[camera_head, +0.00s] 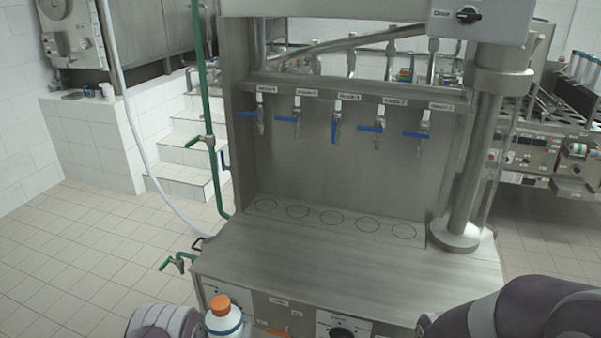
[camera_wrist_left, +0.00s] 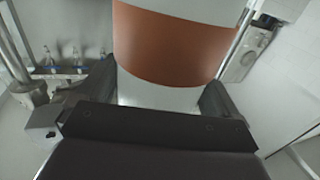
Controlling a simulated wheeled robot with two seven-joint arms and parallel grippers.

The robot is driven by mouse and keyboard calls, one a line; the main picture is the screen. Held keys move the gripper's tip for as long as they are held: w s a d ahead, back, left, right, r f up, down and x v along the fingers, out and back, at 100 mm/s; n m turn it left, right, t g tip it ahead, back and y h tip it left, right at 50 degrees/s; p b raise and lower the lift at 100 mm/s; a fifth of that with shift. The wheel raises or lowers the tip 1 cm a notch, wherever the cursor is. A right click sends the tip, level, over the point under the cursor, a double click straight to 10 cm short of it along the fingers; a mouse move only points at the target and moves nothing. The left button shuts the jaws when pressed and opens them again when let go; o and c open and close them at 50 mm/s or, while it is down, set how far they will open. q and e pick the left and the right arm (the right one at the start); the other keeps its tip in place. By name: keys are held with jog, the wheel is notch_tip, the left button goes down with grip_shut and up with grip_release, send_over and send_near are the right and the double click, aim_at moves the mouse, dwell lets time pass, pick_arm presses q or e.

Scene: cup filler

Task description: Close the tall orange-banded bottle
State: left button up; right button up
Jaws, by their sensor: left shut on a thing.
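The white bottle (camera_head: 224,322) stands out at the bottom edge of the head view, in front of the machine. An orange cap (camera_head: 221,304) is on its top and a blue ring is below the cap; I cannot tell how tight the cap is. In the left wrist view the bottle's broad orange band (camera_wrist_left: 175,40) fills the top middle. My left gripper (camera_wrist_left: 158,98) is shut on the bottle's body, one dark finger on each side. The bottle's lower part is hidden in the head view. My right arm shows at the lower right, but its gripper is out of view.
A steel filling machine (camera_head: 330,255) stands ahead, with a bare worktop marked with several circles. Several blue-handled taps (camera_head: 337,130) hang above it. A thick steel column (camera_head: 475,150) rises at its right. Green pipes (camera_head: 207,110) run at its left. Tiled floor lies free at left.

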pick_arm(q)
jog(key=shift+a+f+n+y, duration=0.15)
jog(key=shift+a+n+y, duration=0.25)
jog(key=shift+a, duration=0.55)
jog(key=s+d+f+m+g+h, duration=0.2)
jog(key=d+m+h, duration=0.2)
jog(key=d, duration=0.3)
jog(key=s+d+f+m+g+h, duration=0.2)
jog(key=s+d+m+h, duration=0.1)
jog(key=d+h, duration=0.4)
jog(key=shift+s+d+f+m, duration=0.3)
jog(key=shift+d+m, duration=0.15)
jog(key=shift+m, duration=0.15)
jog(key=shift+c, duration=0.3)
pick_arm(e)
jog(key=shift+o, duration=0.3)
notch_tip(320, 180, up, 12)
jog(key=s, duration=0.1)
jog(key=shift+s+f, duration=0.15)
jog(key=shift+s, duration=0.05)
